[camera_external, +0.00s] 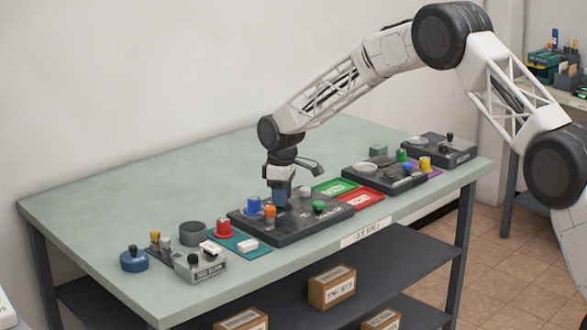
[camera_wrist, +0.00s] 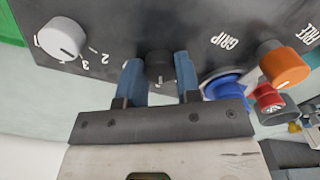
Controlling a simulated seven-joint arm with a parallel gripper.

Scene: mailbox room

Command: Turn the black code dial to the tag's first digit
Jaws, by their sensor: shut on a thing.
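In the wrist view, the black dial (camera_wrist: 160,66) sits on a dark panel (camera_wrist: 150,22) between my gripper's two blue fingers. My gripper (camera_wrist: 159,72) is shut on it, one finger on each side. In the external view, my gripper (camera_external: 281,198) points down at the dark panel (camera_external: 290,236) near the middle of the table, and hides the dial there. The digit the dial points to cannot be read. Labels show on boxes (camera_external: 332,290) on the shelf below, too small to read surely; which one is the tag I cannot tell.
Beside the dial in the wrist view are a white knob (camera_wrist: 62,38) with printed digits, a blue knob (camera_wrist: 227,88) by "GRIP" and an orange knob (camera_wrist: 285,64). Green and red trays (camera_external: 360,198) lie right of the panel. The table's back left is clear.

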